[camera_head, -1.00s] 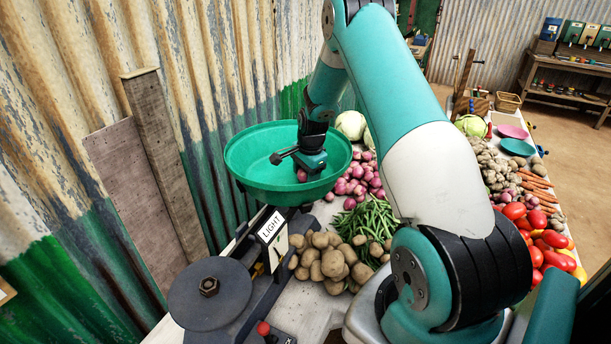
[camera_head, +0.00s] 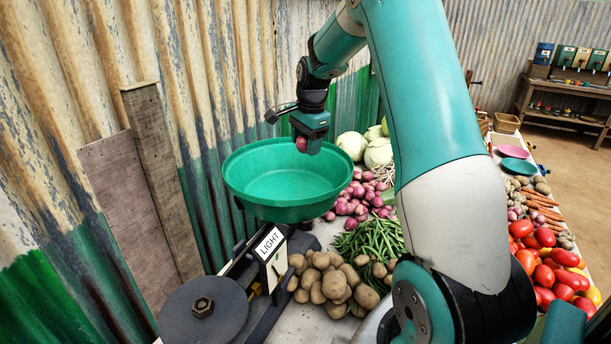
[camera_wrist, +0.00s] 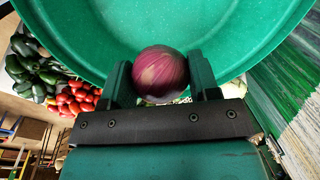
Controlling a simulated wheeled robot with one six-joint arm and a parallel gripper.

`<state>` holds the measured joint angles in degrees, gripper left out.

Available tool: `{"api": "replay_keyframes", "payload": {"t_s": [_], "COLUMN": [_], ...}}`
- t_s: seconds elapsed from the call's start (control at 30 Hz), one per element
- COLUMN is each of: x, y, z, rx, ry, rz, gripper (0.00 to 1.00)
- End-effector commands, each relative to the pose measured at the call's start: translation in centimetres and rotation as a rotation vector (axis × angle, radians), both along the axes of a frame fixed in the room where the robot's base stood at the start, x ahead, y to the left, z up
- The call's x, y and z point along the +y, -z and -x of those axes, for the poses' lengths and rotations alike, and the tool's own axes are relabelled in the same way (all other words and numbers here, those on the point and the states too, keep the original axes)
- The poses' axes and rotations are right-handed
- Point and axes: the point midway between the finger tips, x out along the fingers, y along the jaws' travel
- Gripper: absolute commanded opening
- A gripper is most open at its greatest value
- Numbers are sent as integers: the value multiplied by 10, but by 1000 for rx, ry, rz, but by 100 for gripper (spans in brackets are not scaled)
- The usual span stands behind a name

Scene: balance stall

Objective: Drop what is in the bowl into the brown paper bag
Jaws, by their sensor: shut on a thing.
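My gripper (camera_head: 308,143) is shut on a red onion (camera_head: 301,144) and holds it above the rim of the green bowl (camera_head: 255,207). In the wrist view the red onion (camera_wrist: 160,74) sits between the two fingers, with the bowl (camera_wrist: 110,40) behind it. The bowl rests on the balance scale (camera_head: 262,270), whose card reads LIGHT. The visible inside of the bowl looks empty. I see no brown paper bag in either view.
Potatoes (camera_head: 335,285), green beans (camera_head: 368,240), loose red onions (camera_head: 362,193) and cabbages (camera_head: 378,153) crowd the table right of the scale. Tomatoes (camera_head: 550,268) lie farther right. A corrugated wall (camera_head: 215,110) stands close behind the bowl. A dark round weight (camera_head: 180,318) is at the front.

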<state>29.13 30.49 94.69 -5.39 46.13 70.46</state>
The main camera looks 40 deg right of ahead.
Motion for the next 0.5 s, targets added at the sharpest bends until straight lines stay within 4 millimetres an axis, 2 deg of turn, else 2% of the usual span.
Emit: {"api": "replay_keyframes", "payload": {"t_s": [0.1,0.2,0.33,0.5], "x": [0,0,0,0], "y": [-25,-39,-49,-53], "z": [0,0,0,0], "rx": [-4,-2,0,0], "ry": [0,0,0,0], "rz": [2,1,0,0], "gripper": [30,30,30,30]}}
